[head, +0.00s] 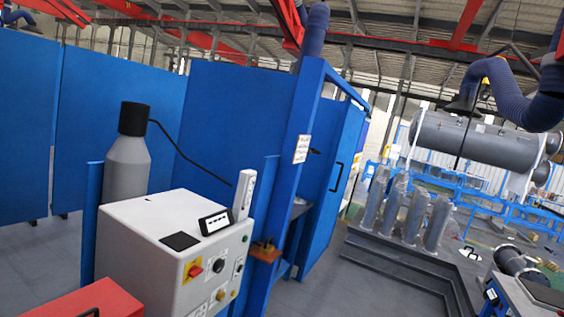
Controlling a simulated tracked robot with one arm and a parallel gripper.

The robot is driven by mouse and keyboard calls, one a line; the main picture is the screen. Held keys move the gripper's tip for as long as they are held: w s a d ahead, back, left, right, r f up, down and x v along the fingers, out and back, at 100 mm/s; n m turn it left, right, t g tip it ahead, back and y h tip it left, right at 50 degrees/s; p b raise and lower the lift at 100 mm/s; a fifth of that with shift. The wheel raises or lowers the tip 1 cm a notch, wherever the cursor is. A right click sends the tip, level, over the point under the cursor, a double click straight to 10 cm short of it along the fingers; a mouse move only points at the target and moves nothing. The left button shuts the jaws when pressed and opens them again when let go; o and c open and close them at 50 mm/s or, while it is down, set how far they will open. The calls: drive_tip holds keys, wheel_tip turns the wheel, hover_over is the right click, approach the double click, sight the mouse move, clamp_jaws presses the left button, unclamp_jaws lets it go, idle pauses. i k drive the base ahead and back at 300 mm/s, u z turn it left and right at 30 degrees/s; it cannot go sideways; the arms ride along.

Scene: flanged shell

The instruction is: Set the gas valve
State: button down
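A grey gas cylinder (127,168) stands upright behind a white control cabinet (165,235), on the left of the view. A black cap or valve head (134,118) sits on its top, and a dark hose (190,155) runs from it down to the right. No separate valve handle can be made out, so its setting cannot be told. The cabinet hides the lower part of the cylinder. The cabinet's front has a red-and-yellow switch (194,269) and several knobs. My gripper is not in view.
Blue panels (225,120) close off the space behind the cylinder. A red box (95,302) is at the lower left, close by. A blue post (294,165) stands right of the cabinet. Grey cylinders (415,210) and a large tank (475,140) are farther right. Grey floor (335,290) shows between.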

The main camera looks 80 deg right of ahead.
sight(220, 297)
drive_tip(key=k, duration=1.05)
drive_tip(key=z, duration=2.1)
drive_tip(key=i, duration=1)
drive_tip(key=u, duration=0.1)
